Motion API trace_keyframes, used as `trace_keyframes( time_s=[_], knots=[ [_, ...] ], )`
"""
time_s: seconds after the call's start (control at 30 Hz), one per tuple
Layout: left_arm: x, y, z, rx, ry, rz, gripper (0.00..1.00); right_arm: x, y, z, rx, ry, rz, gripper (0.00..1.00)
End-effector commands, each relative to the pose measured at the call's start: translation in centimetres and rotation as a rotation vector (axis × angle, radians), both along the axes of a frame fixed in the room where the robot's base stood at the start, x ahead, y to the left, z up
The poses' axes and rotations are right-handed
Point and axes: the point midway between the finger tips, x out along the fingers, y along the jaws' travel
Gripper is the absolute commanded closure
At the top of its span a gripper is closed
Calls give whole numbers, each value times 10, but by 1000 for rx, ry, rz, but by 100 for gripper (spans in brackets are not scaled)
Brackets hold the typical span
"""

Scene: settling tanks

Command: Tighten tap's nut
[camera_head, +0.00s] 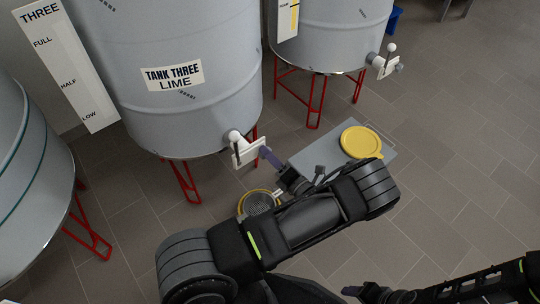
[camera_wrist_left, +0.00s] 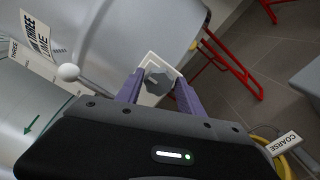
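The tap (camera_head: 246,152) sits low on the tank marked TANK THREE LIME (camera_head: 190,110). It has a pale square plate and a white ball-ended lever, whose ball shows in the left wrist view (camera_wrist_left: 68,72). The grey six-sided nut (camera_wrist_left: 158,82) is in front of the plate in that view. My left gripper (camera_head: 266,152) is at the tap, its purple fingers apart on either side of the nut (camera_wrist_left: 157,88), with gaps visible. I cannot tell how deep the nut sits between them. My right gripper (camera_head: 372,293) is at the lower edge, its fingers unclear.
A yellow-rimmed sieve (camera_head: 258,203) is below the tap, beside my left arm. Red tank legs (camera_head: 181,180) stand nearby. Tiled floor (camera_head: 455,170) is clear at right.

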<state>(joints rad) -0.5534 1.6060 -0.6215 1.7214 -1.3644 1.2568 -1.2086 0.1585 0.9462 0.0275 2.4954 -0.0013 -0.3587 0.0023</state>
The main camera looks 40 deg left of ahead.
Motion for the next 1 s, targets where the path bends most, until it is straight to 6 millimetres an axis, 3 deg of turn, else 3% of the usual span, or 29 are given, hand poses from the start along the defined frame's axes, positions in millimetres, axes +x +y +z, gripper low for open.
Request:
trace_keyframes(
  time_s=[0.17, 0.53, 1.0],
  knots=[
    [0, 0, 1, 1, -1, 0, 41, 0, 0, 0, 0, 0, 0, 41],
    [-1, -6, 1, 2, -3, -1, 41, 0, 0, 1, 0, 0, 0, 41],
    [-20, -70, 1, 1, -1, -1, 41, 0, 0, 7, 0, 0, 1, 41]
  ],
)
